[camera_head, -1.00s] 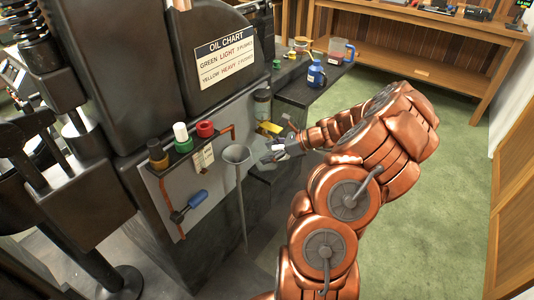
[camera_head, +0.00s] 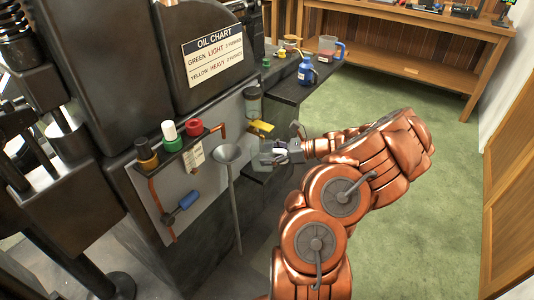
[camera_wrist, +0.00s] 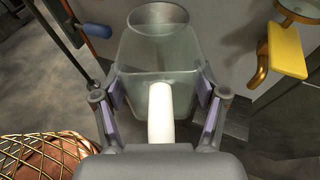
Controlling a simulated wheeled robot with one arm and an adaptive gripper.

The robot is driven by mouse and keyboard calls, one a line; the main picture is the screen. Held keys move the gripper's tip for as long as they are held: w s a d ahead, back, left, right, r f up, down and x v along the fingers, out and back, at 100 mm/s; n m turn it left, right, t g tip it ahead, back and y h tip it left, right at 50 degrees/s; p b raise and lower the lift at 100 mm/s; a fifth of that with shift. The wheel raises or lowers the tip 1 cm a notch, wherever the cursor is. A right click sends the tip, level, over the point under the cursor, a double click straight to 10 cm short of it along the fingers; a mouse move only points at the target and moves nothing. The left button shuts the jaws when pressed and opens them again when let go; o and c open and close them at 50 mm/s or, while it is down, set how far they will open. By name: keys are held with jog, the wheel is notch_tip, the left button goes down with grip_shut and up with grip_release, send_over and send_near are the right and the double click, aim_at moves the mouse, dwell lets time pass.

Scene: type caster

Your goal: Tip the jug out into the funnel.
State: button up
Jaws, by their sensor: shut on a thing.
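The jug (camera_wrist: 135,80) is clear, with a pale handle (camera_wrist: 160,118) pointing towards the wrist camera. My gripper (camera_wrist: 160,90) is shut on the jug, with a padded finger on each side of it. In the head view the jug (camera_head: 262,158) is a faint see-through shape at the end of my gripper (camera_head: 281,150). The grey funnel (camera_head: 229,153), on a long thin stem, is just left of the jug. In the wrist view a grey round mouth, apparently the funnel (camera_wrist: 158,17), shows beyond the jug. I cannot tell the jug's contents or exact tilt.
A rack with black, green and red capped items (camera_head: 169,132) and a blue-handled valve (camera_head: 188,200) are left of the funnel. A yellow piece (camera_head: 261,126) is behind the jug. Green floor lies open at right.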

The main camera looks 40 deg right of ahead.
aim_at(273, 147)
jog(key=shift+s+d+r+p, duration=0.3)
jog(key=shift+s+r+p, duration=0.15)
jog(key=shift+r+p, duration=0.15)
jog(key=shift+s+d+r+p, duration=0.35)
jog(key=shift+s+r+p, duration=0.1)
jog(key=shift+r, duration=0.15)
jog(key=shift+s+d+r+p, duration=0.3)
jog(key=shift+s+r+p, duration=0.15)
jog(key=shift+r+p, duration=0.15)
jog(key=shift+s+d, duration=0.1)
